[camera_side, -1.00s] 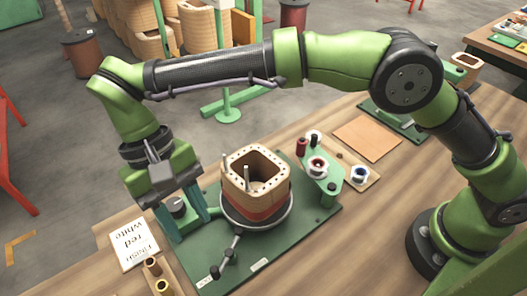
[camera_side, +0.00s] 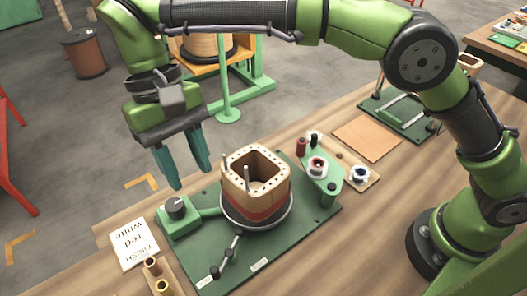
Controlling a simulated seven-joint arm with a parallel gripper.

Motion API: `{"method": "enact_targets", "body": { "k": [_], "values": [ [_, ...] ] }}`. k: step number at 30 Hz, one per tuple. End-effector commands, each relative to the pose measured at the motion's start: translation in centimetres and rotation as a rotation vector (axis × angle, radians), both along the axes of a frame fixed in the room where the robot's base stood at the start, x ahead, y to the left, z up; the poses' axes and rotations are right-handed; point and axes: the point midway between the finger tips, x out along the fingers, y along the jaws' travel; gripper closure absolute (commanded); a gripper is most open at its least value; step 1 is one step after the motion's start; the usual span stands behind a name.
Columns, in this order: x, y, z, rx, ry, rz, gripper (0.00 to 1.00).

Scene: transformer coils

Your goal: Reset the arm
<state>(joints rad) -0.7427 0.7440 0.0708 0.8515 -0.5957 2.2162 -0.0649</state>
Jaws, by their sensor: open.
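My gripper (camera_side: 188,170) hangs above and to the left of the coil fixture, fingers pointing down, open and empty. The tan coil former (camera_side: 256,168), with a red band low on it, stands upright on the round turntable of the green base plate (camera_side: 315,217). A black knob (camera_side: 176,207) on a green block sits at the plate's left corner, below my fingers and apart from them.
A white card (camera_side: 134,244) reading red, white and finish lies at the left table edge, beside small spools (camera_side: 153,266). A green bracket with spools (camera_side: 318,168) stands right of the former. A flat tan board (camera_side: 367,138) lies behind on the wooden table.

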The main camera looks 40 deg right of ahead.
Motion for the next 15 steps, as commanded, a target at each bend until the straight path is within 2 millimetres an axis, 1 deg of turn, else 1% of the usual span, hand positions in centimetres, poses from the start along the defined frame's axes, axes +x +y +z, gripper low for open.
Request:
{"method": "enact_targets", "body": {
  "k": [1, 2, 3, 7, 8, 9, 11, 12, 14, 15],
  "values": [
    [0.8, -2.3, 1.6, 0.023, -0.036, -0.018, 0.58],
    [1.2, -3.6, 2.3, 0.035, -0.059, -0.026, 0.58],
    [1.7, -5.4, 3.2, 0.053, -0.091, -0.037, 0.58],
    [2.2, -11.3, 5.6, 0.109, -0.199, -0.082, 0.58],
    [2.1, -12.7, 6.0, 0.122, -0.226, -0.094, 0.58],
    [1.9, -14.4, 6.4, 0.136, -0.261, -0.112, 0.58],
    [1.5, -17.0, 7.0, 0.158, -0.317, -0.140, 0.58],
    [1.1, -18.7, 7.2, 0.170, -0.354, -0.160, 0.58],
    [0.2, -21.1, 7.3, 0.189, -0.410, -0.193, 0.58],
    [-0.4, -22.7, 7.3, 0.200, -0.450, -0.217, 0.58]
  ]
}}
